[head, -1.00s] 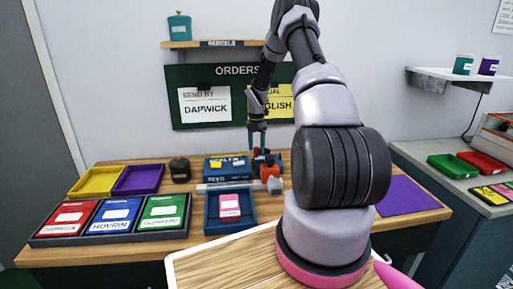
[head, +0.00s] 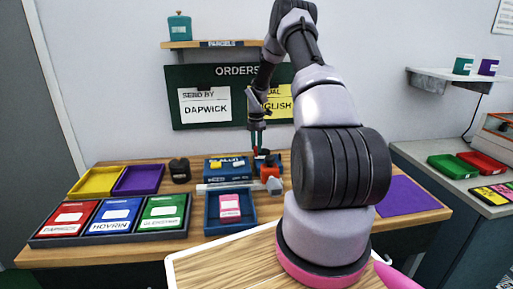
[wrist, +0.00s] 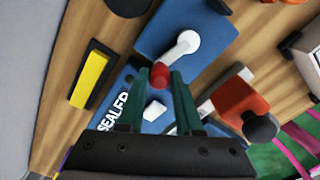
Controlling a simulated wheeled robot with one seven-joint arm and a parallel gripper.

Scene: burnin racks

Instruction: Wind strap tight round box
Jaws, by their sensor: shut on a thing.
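A blue machine marked SEALER (head: 226,168) stands at the back of the wooden bench; it also fills the middle of the wrist view (wrist: 190,20). A white crank arm (wrist: 182,45) with a red knob (wrist: 159,73) sits on it. My gripper (wrist: 159,82) has its green fingers closed on the red knob; in the head view my gripper (head: 257,152) is at the machine's right end. A pink and white box (head: 230,206) lies in a blue tray (head: 249,222) in front of the sealer. I cannot make out a strap for certain.
An orange block with a dark knob (wrist: 240,100) is close right of my fingers. A dark round pot (head: 180,170) stands left of the sealer. Yellow (head: 97,182) and purple (head: 138,180) trays and labelled red, blue and green bins are at left. A purple mat (head: 412,196) lies at right.

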